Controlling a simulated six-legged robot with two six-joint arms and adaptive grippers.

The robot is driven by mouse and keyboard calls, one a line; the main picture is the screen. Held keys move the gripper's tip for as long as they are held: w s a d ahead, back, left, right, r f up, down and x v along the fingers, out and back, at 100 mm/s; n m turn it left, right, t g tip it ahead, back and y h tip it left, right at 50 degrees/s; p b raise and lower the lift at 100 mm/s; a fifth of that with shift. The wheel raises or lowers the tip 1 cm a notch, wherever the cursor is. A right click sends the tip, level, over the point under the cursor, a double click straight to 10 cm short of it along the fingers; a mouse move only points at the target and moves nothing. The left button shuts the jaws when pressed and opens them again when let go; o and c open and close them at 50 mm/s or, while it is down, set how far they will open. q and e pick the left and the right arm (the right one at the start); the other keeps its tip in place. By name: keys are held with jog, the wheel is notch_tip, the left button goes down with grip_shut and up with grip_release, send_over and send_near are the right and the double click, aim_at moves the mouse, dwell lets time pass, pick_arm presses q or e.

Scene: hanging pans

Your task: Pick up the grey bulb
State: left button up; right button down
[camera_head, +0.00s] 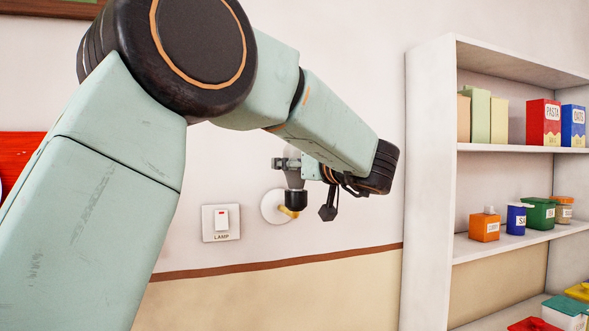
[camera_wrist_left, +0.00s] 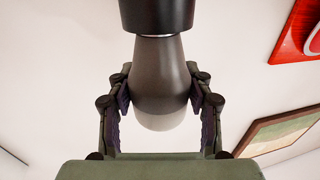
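The grey bulb (camera_wrist_left: 160,85) has its narrow neck at a black socket (camera_wrist_left: 156,14), with a thin bright ring between them, and its pale round end towards the wrist camera. In the head view the bulb (camera_head: 294,178) stands above the black socket (camera_head: 296,199) of a wall lamp. My left gripper (camera_wrist_left: 160,88) has one finger on each side of the bulb, the pads leaning in against its sides. My right gripper is not in view.
A round white wall mount (camera_head: 272,207) with a yellow arm carries the socket. A switch plate marked LAMP (camera_head: 221,223) is left of it. White shelves (camera_head: 430,180) with boxes and jars stand at the right.

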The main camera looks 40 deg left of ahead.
pick_arm(q)
jog(key=shift+s, duration=0.1)
jog(key=shift+c, duration=0.8)
jog(key=shift+s+d+r, duration=0.1)
jog(key=shift+d+r, duration=0.1)
jog(key=shift+d, duration=0.15)
jog(key=shift+c, duration=2.5)
jog(key=shift+a, duration=0.15)
